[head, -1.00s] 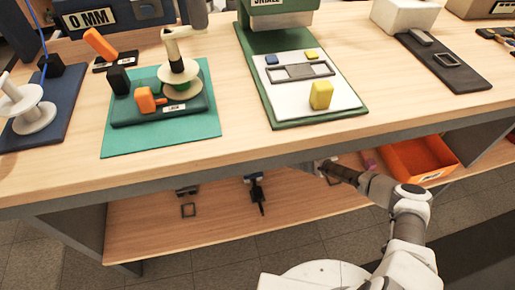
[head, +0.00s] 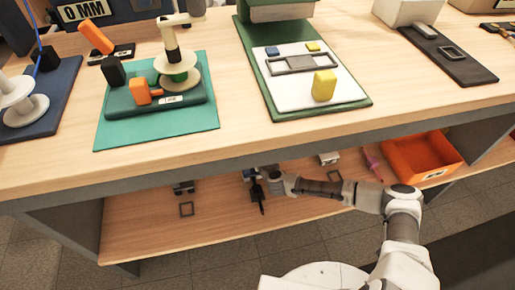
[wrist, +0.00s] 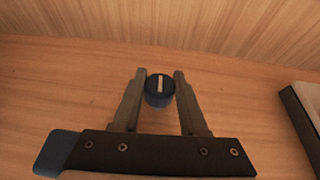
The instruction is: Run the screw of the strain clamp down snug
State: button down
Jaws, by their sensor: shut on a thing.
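My gripper (wrist: 160,76) is shut on a dark round knob (wrist: 159,91) with a white line across its top, apparently the clamp's screw. A finger stands on each side of it in the wrist view. In the head view my gripper (head: 274,182) is at the lower shelf, beside a small dark device (head: 256,186) with a black handle-like part. I cannot tell for certain which part is the strain clamp, as its body is hidden in the wrist view.
The lower shelf (head: 150,230) also holds another small device (head: 184,187), square outlines, a pink item (head: 373,163) and an orange bin (head: 400,165). A dark-edged board (wrist: 300,120) lies right in the wrist view.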

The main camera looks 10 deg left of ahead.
jog(key=shift+r+m, duration=0.15)
jog(key=shift+m, duration=0.15)
jog(key=shift+c, duration=2.2)
grip_release()
jog(key=shift+s, duration=0.1)
jog(key=p+v, duration=0.5)
jog(key=v, duration=1.2)
jog(key=shift+s+a, duration=0.25)
